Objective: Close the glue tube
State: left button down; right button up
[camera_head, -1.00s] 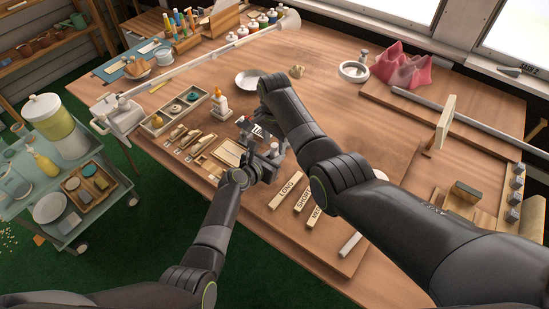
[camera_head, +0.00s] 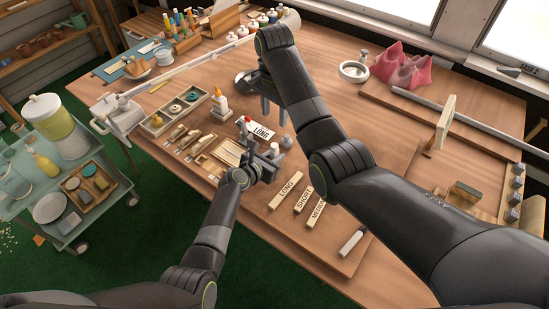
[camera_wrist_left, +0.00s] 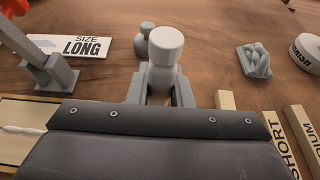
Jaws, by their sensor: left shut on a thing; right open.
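My left gripper (camera_head: 268,160) is low over the near part of the workbench. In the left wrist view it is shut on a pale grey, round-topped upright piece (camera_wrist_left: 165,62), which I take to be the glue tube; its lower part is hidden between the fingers. I cannot tell whether its top is a cap. My right gripper (camera_head: 273,109) is open and empty, pointing down above the bench, beyond the left one.
A "SIZE LONG" card (camera_wrist_left: 82,46) lies beyond my left gripper, beside a grey stand with a red top (camera_wrist_left: 48,74). A white bottle with an orange tip (camera_head: 221,104) stands left. Labelled wooden blocks (camera_head: 303,198) lie right. Open bench lies toward the white ring (camera_head: 354,71).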

dwell(0.3)
pick_arm(q)
jog(key=c, duration=1.2)
grip_release()
jog(key=shift+s+a+r+p, duration=0.25)
jog(key=shift+s+a+p, duration=0.05)
jog(key=shift+s, duration=0.1)
jog(key=p+v, duration=0.1)
jog(key=v, duration=1.5)
jog(key=shift+a+p, duration=0.15)
jog(key=shift+p, duration=0.25)
jog(key=shift+s+f, duration=0.1)
jog(key=shift+s, duration=0.05)
